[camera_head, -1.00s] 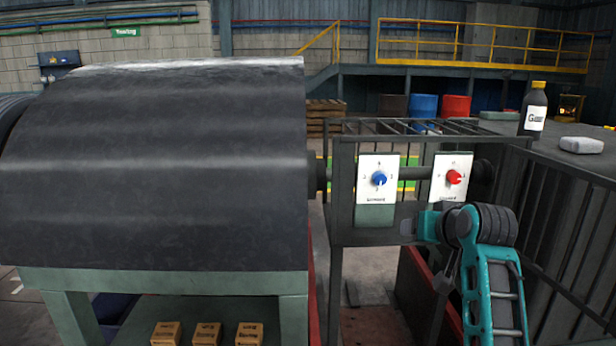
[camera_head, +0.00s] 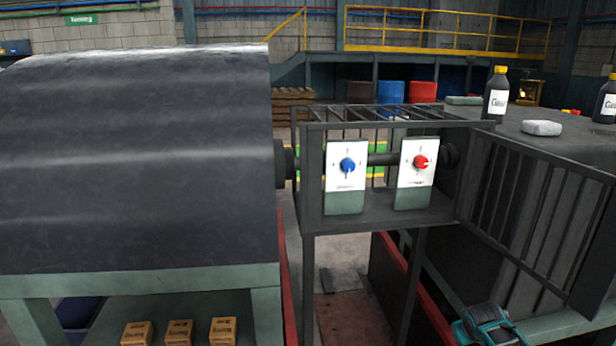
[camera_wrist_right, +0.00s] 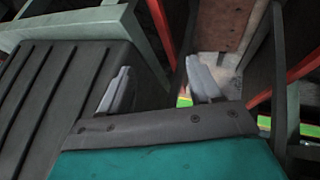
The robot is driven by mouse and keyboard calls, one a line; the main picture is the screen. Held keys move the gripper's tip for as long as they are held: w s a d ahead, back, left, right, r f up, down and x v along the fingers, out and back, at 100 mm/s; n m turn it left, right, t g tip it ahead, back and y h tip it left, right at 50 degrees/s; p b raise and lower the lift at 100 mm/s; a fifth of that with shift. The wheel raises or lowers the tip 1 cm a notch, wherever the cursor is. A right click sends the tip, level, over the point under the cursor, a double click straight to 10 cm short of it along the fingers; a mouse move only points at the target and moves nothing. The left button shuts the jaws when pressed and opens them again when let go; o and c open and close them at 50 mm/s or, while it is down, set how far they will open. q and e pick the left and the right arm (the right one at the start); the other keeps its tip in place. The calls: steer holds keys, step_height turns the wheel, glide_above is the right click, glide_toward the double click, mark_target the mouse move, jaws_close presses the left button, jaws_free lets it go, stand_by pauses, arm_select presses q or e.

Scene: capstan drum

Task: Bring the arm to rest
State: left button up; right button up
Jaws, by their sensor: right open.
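My right arm (camera_head: 487,325) is low at the bottom right corner of the head view, below and to the right of the control panels. In the right wrist view my right gripper (camera_wrist_right: 158,86) has its two grey fingers spread apart with nothing between them. A rusty brown plate (camera_wrist_right: 222,25) on the floor shows beyond the fingers. The blue knob (camera_head: 347,165) and the red knob (camera_head: 421,162) sit on white panels in the dark frame, and no gripper touches them. My left gripper is not in view.
The big dark drum (camera_head: 140,160) fills the left. A dark railing (camera_head: 535,205) and a bench top (camera_head: 530,145) with bottles stand at the right, close to my arm. Several small boxes (camera_head: 180,332) sit under the drum. Open floor (camera_head: 340,255) shows between the stands.

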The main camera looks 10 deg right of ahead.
steer(key=w+a+r+t, duration=0.2)
steer(key=w+r+t, duration=0.4)
steer(key=w, duration=0.1)
steer(key=s+a+f+n+y, duration=0.1)
steer(key=s+a+f+y, duration=0.1)
steer(key=s+a+f, duration=0.45)
steer(key=s+a+f+n+y, duration=0.2)
steer(key=s+a+f, duration=0.1)
steer(key=s+a, duration=0.55)
steer(key=s+a+r+y, duration=0.1)
steer(key=s+a+r, duration=0.1)
steer(key=s+a, duration=0.3)
steer(key=s+a+r+g+y, duration=0.1)
steer(key=s+a, duration=0.4)
steer(key=s, duration=0.9)
steer(key=shift+a+r+m, duration=0.2)
steer(key=shift+r+m, duration=0.1)
steer(key=shift+r, duration=0.2)
steer(key=shift+c, duration=0.5)
